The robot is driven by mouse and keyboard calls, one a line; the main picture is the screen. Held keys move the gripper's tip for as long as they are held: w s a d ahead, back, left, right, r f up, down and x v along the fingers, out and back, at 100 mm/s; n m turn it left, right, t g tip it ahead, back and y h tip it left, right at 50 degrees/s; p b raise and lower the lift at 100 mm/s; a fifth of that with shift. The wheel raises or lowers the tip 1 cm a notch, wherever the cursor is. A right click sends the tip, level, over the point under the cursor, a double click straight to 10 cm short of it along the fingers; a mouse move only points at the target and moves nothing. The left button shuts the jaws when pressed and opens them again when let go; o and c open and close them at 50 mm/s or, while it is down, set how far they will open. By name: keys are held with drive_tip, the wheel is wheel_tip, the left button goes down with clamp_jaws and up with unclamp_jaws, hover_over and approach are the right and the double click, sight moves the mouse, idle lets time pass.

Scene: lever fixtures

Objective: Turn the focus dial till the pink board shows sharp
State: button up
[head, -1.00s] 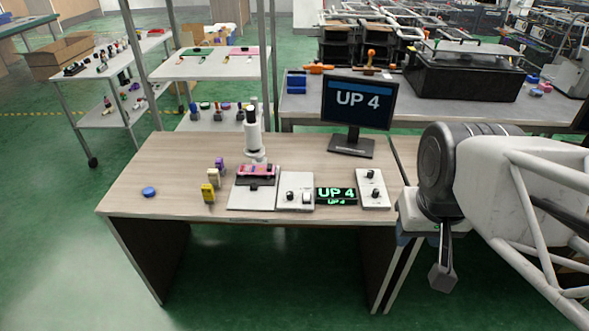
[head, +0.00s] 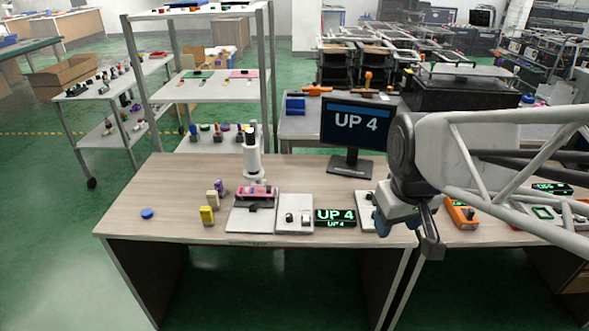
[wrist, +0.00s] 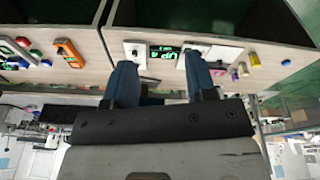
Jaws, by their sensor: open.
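The pink board (head: 258,193) lies on the base of a white microscope (head: 251,155) in the head view. A pale panel (head: 294,228) with two small dark-and-white controls stands to its right. A second pale panel (head: 366,212) is partly hidden behind my gripper. I cannot tell which control is the focus dial. A small display (head: 335,218) between the panels and the monitor (head: 357,125) read UP 4 in the head view. My gripper (head: 408,235) is open and empty, at the table's front right, apart from the controls. Its blue fingers also show spread in the wrist view (wrist: 159,70).
A yellow block (head: 207,215), a cream block and a purple block stand left of the microscope. A blue disc (head: 147,213) lies farther left. An orange device (head: 461,213) is on the adjoining table, right of my gripper. The table's left part is mostly clear.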

drive_tip(key=w+a+f+n, duration=0.1)
drive_tip(key=w+a+n, duration=0.1)
drive_tip(key=w, duration=0.4)
drive_tip(key=w+a+f+n, duration=0.2)
drive_tip(key=w+n, duration=0.1)
drive_tip(key=w, duration=0.2)
drive_tip(key=n+g, duration=0.2)
drive_tip(key=n, duration=1.1)
hover_over(290, 215)
wheel_tip(290, 215, down, 23)
drive_tip(key=shift+a, duration=0.1)
drive_tip(key=shift+f, duration=0.1)
drive_tip(key=shift+f, duration=3.75)
